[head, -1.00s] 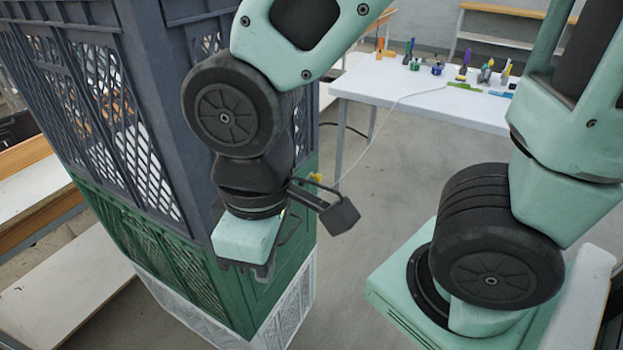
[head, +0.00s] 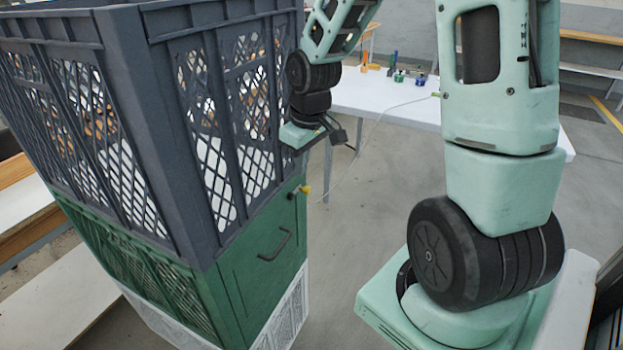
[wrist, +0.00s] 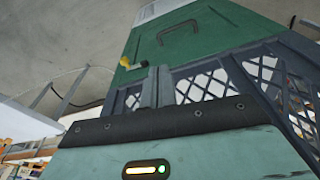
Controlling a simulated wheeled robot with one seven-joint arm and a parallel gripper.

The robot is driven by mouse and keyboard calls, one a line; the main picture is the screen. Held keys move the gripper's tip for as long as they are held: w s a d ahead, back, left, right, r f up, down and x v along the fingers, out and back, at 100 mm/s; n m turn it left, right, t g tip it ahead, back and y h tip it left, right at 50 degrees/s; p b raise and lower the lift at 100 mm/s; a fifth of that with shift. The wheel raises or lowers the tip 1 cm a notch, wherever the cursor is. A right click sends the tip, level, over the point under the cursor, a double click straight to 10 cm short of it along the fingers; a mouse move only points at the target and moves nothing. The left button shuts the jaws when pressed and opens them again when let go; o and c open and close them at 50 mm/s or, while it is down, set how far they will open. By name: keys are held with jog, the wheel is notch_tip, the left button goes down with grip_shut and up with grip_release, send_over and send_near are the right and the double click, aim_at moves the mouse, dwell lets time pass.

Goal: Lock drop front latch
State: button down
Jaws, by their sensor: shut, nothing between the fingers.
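The green drop front (head: 257,262) stands upright, flush in the crate's face, with a dark bar handle (head: 274,247) on it. The latch is a small yellow knob (head: 302,190) at the panel's upper right corner. In the wrist view, the picture is turned over: the green panel (wrist: 190,40) is at the top and the yellow latch (wrist: 132,64) is at its lower left. My gripper (head: 301,137) is shut and empty, above the latch and apart from it, beside the grey crate's right corner. Its fingertips are hard to make out.
A dark grey lattice crate (head: 163,125) is stacked on the green one, with a white crate (head: 290,315) underneath. A white table (head: 400,103) with several small tools stands behind. Open floor (head: 350,215) lies right of the stack.

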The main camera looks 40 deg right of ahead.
jog(key=w+d+n+t+y, duration=0.1)
jog(key=w+d, duration=0.4)
jog(key=d, duration=0.8)
jog(key=shift+d+f+n+y, duration=0.15)
jog(key=shift+f+n+y, duration=0.25)
jog(key=shift+y, duration=0.1)
jog(key=shift+w, duration=0.1)
jog(key=p+x, duration=0.1)
jog(key=x, duration=1.3)
jog(key=shift+s+p, duration=0.3)
jog(key=shift+s, duration=0.05)
